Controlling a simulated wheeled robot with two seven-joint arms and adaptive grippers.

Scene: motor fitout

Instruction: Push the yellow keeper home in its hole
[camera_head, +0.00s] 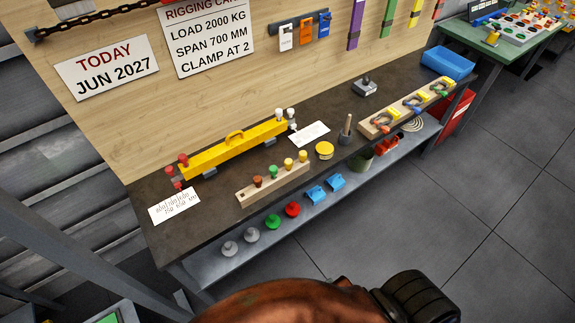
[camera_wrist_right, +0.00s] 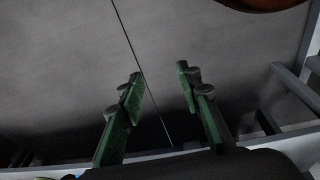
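A pale wooden block (camera_head: 270,186) on the dark bench top holds a row of pegs. From left to right they are a brown peg (camera_head: 258,181), a green peg (camera_head: 272,171), a yellow peg (camera_head: 288,163) and another yellow peg (camera_head: 303,156). A yellow beam (camera_head: 225,150) with a handle lies behind it, with red pins (camera_head: 183,159) at its left end and white pins (camera_head: 291,113) at its right. I cannot tell which yellow piece is the keeper. My right gripper (camera_wrist_right: 160,92) is open and empty, away from the bench. My left gripper is not in view.
A yellow disc (camera_head: 325,150) and a dark pot (camera_head: 346,134) stand right of the block. A rack of shackles (camera_head: 405,109) and a blue bin (camera_head: 447,63) are farther right. A lower shelf (camera_head: 262,238) holds several coloured weights. The floor (camera_head: 400,220) in front is clear.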

